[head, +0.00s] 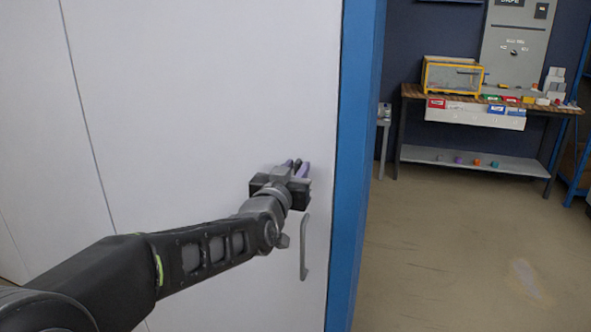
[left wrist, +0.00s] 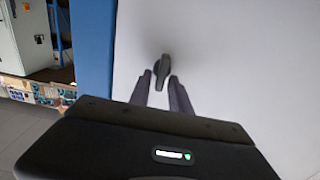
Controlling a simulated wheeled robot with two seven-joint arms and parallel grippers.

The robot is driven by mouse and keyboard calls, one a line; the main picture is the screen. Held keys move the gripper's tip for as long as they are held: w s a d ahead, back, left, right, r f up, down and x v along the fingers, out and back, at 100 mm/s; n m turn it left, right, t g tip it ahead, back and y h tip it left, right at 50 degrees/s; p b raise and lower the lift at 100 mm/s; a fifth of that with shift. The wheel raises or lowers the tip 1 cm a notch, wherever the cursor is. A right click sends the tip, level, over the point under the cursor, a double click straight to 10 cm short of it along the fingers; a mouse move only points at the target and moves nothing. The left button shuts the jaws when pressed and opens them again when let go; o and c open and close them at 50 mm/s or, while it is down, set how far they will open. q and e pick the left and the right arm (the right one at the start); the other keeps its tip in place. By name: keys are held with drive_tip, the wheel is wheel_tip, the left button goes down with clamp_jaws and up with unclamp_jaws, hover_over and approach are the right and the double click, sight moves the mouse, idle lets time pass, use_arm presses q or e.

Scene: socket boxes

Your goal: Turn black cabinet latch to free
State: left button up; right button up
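The black latch (left wrist: 162,70) is a small dark knob on the white cabinet door, seen in the left wrist view. My left gripper (left wrist: 161,79) has its two fingers apart, one on each side of the latch. I cannot tell whether the fingers touch it. In the head view my left gripper (head: 299,166) is at the cabinet door (head: 200,90), above the grey handle (head: 304,247), and it hides the latch. My right gripper is not in view.
A blue post (head: 358,170) stands along the door's right edge. Farther right is open floor (head: 450,250). A workbench (head: 413,91) with a yellow-framed box (head: 453,76) and several small items stands at the back wall.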

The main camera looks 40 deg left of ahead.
use_arm(q)
clamp_jaws()
idle(0.5)
drive_tip(key=n+b, duration=0.1)
drive_tip(key=b, duration=0.1)
drive_tip(key=n+b, duration=0.2)
drive_tip(key=shift+a+f, duration=0.15)
drive_tip(key=shift+f, duration=0.1)
drive_tip(key=n+b, duration=0.2)
drive_tip(key=n, duration=0.3)
drive_tip(key=n+b, duration=0.3)
drive_tip(key=n, duration=0.2)
drive_tip(key=a+f+n+b, duration=0.1)
drive_tip(key=n+b, duration=0.1)
drive_tip(key=n, duration=0.3)
drive_tip(key=shift+s, duration=0.2)
